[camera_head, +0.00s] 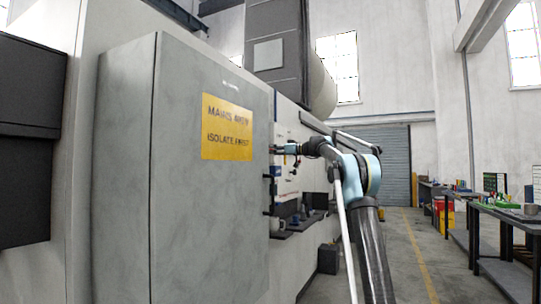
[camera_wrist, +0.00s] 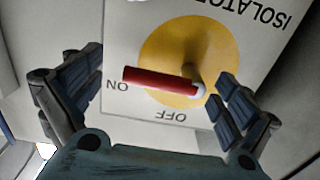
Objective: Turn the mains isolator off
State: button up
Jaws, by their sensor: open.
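The mains isolator shows in the wrist view as a pale plate (camera_wrist: 122,30) with a yellow disc (camera_wrist: 217,45) and upside-down lettering. Its red handle (camera_wrist: 160,81) lies nearly level across the disc, its left end beside the word ON. The word OFF is below the handle. My gripper (camera_wrist: 160,82) is open, with one dark finger at the left of the handle and the other at the right. No clear contact shows. In the head view my gripper (camera_head: 284,149) is at the panel just past the grey cabinet; the handle cannot be made out there.
A large grey cabinet (camera_head: 205,210) with a yellow sign (camera_head: 227,128) stands left of my arm and juts out before the panel. A small shelf (camera_head: 300,224) is below my gripper. The aisle (camera_head: 415,255) at right is clear; workbenches (camera_head: 505,213) line its far side.

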jog(key=shift+w+a, duration=0.15)
jog(key=shift+a, duration=0.25)
